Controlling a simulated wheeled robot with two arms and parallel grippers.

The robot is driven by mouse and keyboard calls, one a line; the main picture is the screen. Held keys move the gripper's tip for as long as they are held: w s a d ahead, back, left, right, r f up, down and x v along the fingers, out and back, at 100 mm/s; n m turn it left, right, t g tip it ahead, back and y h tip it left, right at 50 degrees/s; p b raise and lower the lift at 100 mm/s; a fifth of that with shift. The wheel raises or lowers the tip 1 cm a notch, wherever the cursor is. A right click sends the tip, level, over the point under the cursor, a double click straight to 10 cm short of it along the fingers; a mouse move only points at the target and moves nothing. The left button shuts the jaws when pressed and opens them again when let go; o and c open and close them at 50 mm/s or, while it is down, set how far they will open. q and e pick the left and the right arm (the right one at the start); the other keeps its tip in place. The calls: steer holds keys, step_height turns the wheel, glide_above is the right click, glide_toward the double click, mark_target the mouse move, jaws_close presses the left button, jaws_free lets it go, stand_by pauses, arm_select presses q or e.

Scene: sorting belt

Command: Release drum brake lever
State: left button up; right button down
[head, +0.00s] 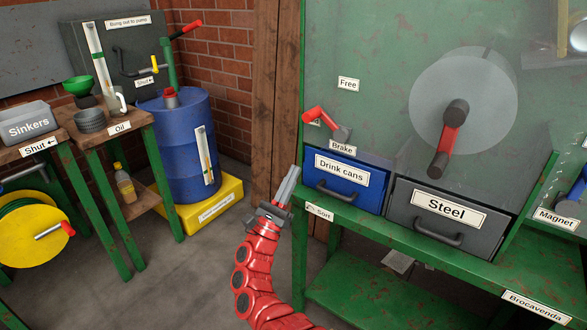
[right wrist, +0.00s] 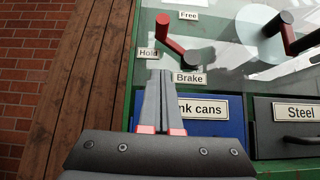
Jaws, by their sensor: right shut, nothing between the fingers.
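The drum brake lever, a red bent handle (head: 320,117) on a grey pivot, sits on the green panel above the "Brake" label (head: 342,146). It also shows in the right wrist view (right wrist: 176,38), its arm slanting up and left from the pivot. The "Free" label (head: 348,84) is above it; the "Hold" label (right wrist: 147,53) is at its left, mostly hidden by the handle in the head view. My right gripper (head: 293,172) is shut and empty, below and left of the lever, pointing up toward it and apart from it. My left gripper is not in view.
A clear round drum guard with a red-and-black crank (head: 450,138) is right of the lever. Blue "Drink cans" (head: 345,183) and grey "Steel" (head: 437,220) drawers are below. A wooden post (head: 275,90) stands left. A blue barrel (head: 180,140) is farther left.

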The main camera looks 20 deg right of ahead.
steer(key=w+d+r, duration=0.3)
steer(key=d+r, duration=0.1)
steer(key=r, duration=0.5)
steer(key=shift+d+r, duration=0.2)
steer(key=shift+d, duration=0.05)
steer(key=shift+w, duration=0.1)
